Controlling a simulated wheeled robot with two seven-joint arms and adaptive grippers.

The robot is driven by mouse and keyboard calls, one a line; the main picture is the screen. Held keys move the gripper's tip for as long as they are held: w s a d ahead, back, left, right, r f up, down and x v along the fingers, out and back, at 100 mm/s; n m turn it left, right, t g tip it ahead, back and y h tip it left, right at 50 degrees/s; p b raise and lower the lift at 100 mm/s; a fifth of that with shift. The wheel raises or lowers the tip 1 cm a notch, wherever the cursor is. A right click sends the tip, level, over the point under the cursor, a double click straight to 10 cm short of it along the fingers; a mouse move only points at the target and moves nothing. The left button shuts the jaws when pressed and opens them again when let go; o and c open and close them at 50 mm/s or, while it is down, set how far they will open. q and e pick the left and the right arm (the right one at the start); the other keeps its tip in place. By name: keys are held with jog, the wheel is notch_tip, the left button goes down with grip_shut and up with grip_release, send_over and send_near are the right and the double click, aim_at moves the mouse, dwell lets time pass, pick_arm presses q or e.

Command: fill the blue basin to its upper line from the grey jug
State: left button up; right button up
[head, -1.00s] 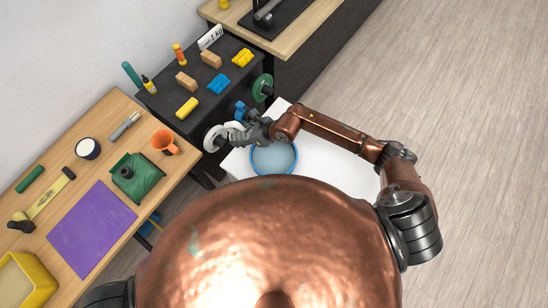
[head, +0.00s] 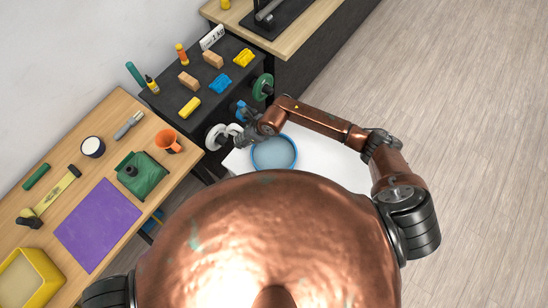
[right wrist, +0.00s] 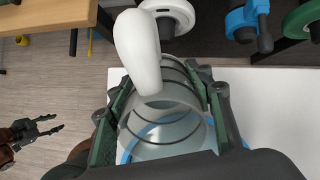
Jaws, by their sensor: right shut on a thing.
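The blue basin (head: 295,163) stands on a white surface, with a grey-blue inside; I cannot make out its lines or water level. My right gripper (head: 243,138) is at the basin's upper left side in the head view. It is shut on the grey jug. In the right wrist view the jug (right wrist: 160,118) is a pale see-through body with dark rings between the two fingers (right wrist: 163,105), with a whitish handle-like part above. Part of the basin's blue rim (right wrist: 127,153) shows behind and below the jug. My left gripper (right wrist: 48,126) is at the left, fingers apart, empty.
The white surface (head: 340,168) is clear right of the basin. A white wheel (head: 214,137), a blue fitting (head: 241,108) and a green wheel (head: 262,87) stick out from the dark bench near the jug. The wooden table (head: 130,190) at left holds a green can, orange funnel and purple mat.

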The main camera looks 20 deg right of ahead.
aim_at(241, 129)
jog(key=shift+c, duration=0.7)
jog(key=shift+r+p, duration=2.3)
jog(key=shift+r, duration=1.25)
jog(key=shift+w+r+g+h+p, duration=0.15)
jog(key=shift+g+h+p, duration=0.15)
jog(key=shift+h+p, duration=0.15)
jog(key=shift+g+h, duration=0.6)
jog(key=shift+h, duration=0.15)
jog(key=shift+g+h, duration=0.4)
jog(key=shift+h, duration=0.1)
jog(key=shift+f+g+h+b, duration=0.25)
jog(key=shift+g+h+b, duration=0.35)
jog(key=shift+h, duration=0.2)
